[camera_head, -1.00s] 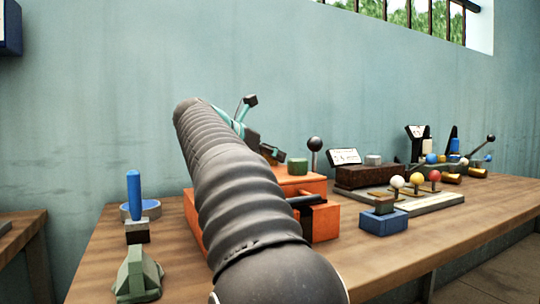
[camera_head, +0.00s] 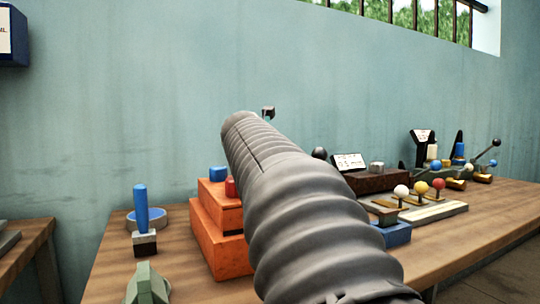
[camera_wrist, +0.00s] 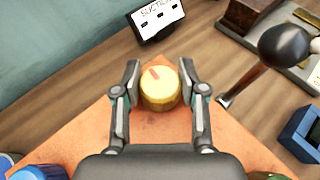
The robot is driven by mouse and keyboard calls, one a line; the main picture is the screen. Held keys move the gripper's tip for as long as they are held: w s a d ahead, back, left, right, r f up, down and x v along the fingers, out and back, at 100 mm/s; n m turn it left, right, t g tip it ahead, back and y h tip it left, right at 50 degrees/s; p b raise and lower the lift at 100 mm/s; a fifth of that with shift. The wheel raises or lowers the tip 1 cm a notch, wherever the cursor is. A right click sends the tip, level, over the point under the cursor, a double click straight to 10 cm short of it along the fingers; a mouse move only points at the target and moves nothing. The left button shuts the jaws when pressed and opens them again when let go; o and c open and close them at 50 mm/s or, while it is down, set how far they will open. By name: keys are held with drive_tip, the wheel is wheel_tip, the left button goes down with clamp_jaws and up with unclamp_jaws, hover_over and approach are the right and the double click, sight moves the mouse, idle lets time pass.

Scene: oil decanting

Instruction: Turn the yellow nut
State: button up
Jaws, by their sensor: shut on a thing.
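The yellow nut (camera_wrist: 159,92) is a round knob with a red mark on its top, standing on the orange box (camera_wrist: 75,135) in the wrist view. My gripper (camera_wrist: 159,78) is shut on the yellow nut, with one finger on its left and one on its right. In the head view the orange box (camera_head: 218,243) shows left of my arm. My arm hides the yellow nut and nearly all of my gripper there.
Blue (camera_head: 218,174) and red (camera_head: 231,187) knobs stand on the orange box. A black ball-topped lever (camera_wrist: 284,46) rises close to the right of the nut. A white label sign (camera_wrist: 156,18) stands behind it. A blue block (camera_wrist: 302,133) lies at right.

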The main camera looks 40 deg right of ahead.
drive_tip(key=shift+r+n+t+y+p, duration=0.2)
drive_tip(key=shift+n+t+y+p, duration=0.3)
drive_tip(key=shift+p, duration=0.55)
drive_tip(key=shift+f+n, duration=0.2)
drive_tip(key=shift+n, duration=0.1)
drive_tip(key=o, duration=1.2)
drive_tip(key=shift+c, duration=0.2)
drive_tip(key=v, duration=1.1)
drive_tip(key=shift+s+a+r, duration=0.1)
drive_tip(key=shift+s+a, duration=0.05)
drive_tip(key=shift+s, duration=0.15)
drive_tip(key=shift+s+a, duration=0.1)
drive_tip(key=shift+s, duration=0.05)
drive_tip(key=shift+s, duration=0.1)
